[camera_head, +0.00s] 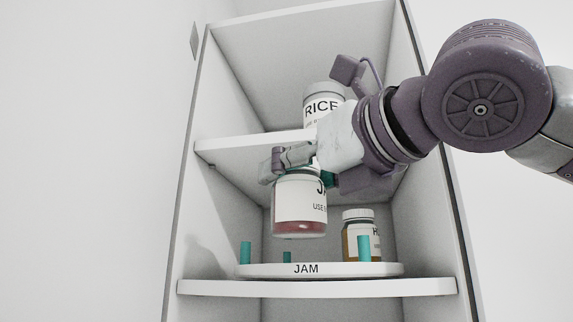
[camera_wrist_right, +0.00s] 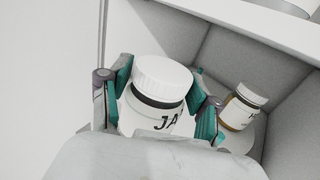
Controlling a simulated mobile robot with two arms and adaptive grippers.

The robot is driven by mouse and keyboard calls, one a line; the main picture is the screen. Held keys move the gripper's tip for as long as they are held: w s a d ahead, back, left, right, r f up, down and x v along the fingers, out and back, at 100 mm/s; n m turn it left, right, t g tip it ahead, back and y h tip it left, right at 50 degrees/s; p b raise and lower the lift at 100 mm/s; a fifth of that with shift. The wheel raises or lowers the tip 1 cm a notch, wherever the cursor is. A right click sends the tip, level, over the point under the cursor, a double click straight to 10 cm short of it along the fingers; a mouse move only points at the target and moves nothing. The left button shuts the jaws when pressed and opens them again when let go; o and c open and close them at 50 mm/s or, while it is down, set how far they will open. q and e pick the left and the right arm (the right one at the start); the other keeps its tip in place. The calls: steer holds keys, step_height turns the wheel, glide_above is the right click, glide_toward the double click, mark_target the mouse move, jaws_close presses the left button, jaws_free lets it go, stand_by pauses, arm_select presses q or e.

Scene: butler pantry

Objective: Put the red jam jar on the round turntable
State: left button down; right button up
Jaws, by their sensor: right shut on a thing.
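The red jam jar (camera_head: 300,210) has a white label and red contents low in the glass. In the right wrist view the jar (camera_wrist_right: 163,85) shows its white lid between the two fingers. My right gripper (camera_head: 298,165) is shut on the jar near its top and holds it roughly upright; its fingers also show in the right wrist view (camera_wrist_right: 160,95). The round turntable (camera_head: 350,270) is white, marked JAM, with teal pegs, and sits on a lower shelf. In the head view the jar appears above the turntable, with a gap below it. My left gripper is not in view.
A honey-coloured jar with a white lid (camera_head: 359,232) stands on the turntable's right side; it also shows in the right wrist view (camera_wrist_right: 241,108). A RICE jar (camera_head: 322,104) stands on the shelf above (camera_head: 235,146). Cabinet side walls (camera_head: 190,190) bound the space. Teal pegs (camera_head: 245,252) rise at the turntable's edge.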

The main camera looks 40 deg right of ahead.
steer(key=w+d, duration=0.2)
steer(key=d, duration=0.1)
steer(key=w+d, duration=0.5)
steer(key=shift+d+f, duration=0.35)
steer(key=shift+f, duration=0.05)
steer(key=shift+f+b, duration=0.35)
steer(key=shift+f, duration=0.25)
steer(key=shift+a, duration=0.1)
steer(key=o, duration=1.5)
steer(key=shift+f, duration=0.1)
steer(key=s, duration=0.8)
steer(key=s+a, duration=0.1)
steer(key=s, duration=0.3)
steer(key=shift+a, duration=0.1)
